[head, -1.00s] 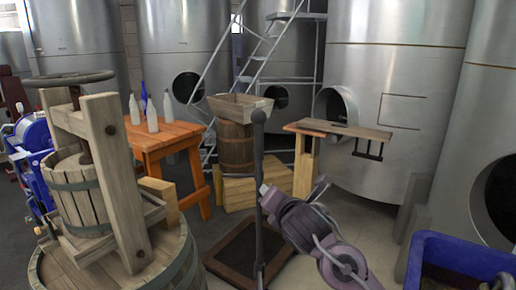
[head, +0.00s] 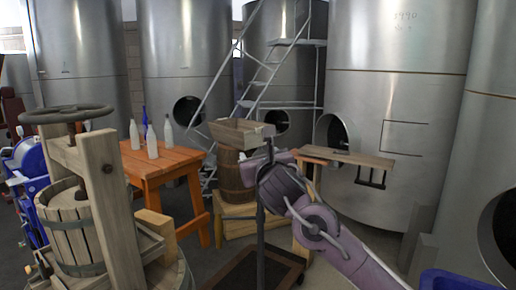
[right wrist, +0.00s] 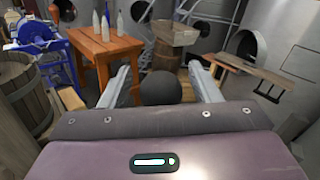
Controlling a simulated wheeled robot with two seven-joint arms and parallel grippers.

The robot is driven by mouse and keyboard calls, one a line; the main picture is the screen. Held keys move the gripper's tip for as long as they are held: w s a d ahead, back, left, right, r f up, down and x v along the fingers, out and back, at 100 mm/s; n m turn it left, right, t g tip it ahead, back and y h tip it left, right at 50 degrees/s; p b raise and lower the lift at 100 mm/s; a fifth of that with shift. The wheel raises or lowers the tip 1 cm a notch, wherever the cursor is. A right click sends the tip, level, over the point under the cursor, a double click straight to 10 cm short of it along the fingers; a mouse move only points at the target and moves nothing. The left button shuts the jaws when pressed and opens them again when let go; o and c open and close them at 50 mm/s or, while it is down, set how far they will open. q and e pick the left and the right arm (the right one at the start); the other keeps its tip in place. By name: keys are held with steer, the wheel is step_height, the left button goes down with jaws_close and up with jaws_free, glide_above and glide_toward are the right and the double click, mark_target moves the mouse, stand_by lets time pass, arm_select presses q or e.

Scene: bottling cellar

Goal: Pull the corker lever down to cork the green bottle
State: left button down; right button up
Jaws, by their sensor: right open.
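The corker lever is a dark upright rod (head: 261,245) with a round black knob. The knob (right wrist: 160,88) shows in the right wrist view, between the two fingers of my right gripper (right wrist: 160,72), with a gap on each side. How far the knob sits in depth between the fingers is hard to tell. In the head view my right gripper (head: 268,158) is at the top of the rod and covers much of it. It is open. The green bottle does not show; the corker's lower parts are out of view. My left gripper is not in view.
An orange table (head: 165,165) at the left holds several pale bottles (head: 152,142) and a blue one. A wooden press (head: 105,190) stands at the near left. A wooden shelf (head: 345,158) is at the right. Steel tanks (head: 400,60) line the back.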

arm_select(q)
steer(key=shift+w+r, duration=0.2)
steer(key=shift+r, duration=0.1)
arm_select(e)
steer(key=shift+w, duration=0.5)
